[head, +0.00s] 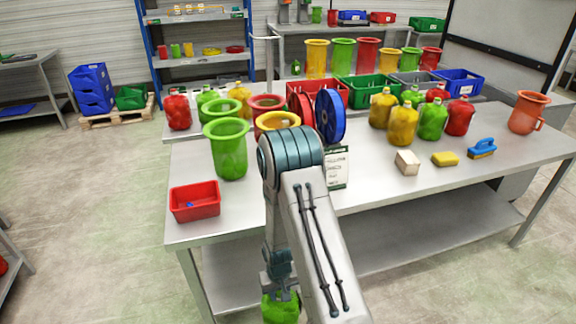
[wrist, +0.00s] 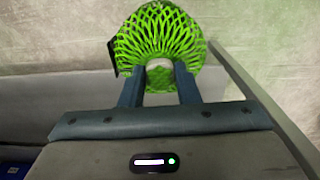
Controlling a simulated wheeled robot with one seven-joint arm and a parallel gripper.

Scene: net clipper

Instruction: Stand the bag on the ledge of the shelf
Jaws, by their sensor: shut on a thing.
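My gripper (head: 280,291) is low in front of the workbench, at the bottom of the head view. It is shut on the neck of a green net bag (head: 280,309), which hangs below it and is cut off by the picture edge. In the wrist view, the bag (wrist: 160,30) spreads out beyond the fingers (wrist: 159,85), with a pale neck piece between them. A grey lower shelf (head: 400,235) runs under the workbench, right of the gripper. A blue-framed shelf (head: 205,62) stands at the back left. I cannot tell which is the task's shelf.
The workbench (head: 370,195) above carries green pots, a red bin (head: 195,202), blue and red reels, filled net bags, a sponge and a brush. Its front leg (head: 192,285) stands left of my gripper. The floor (head: 90,190) at left is mostly clear.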

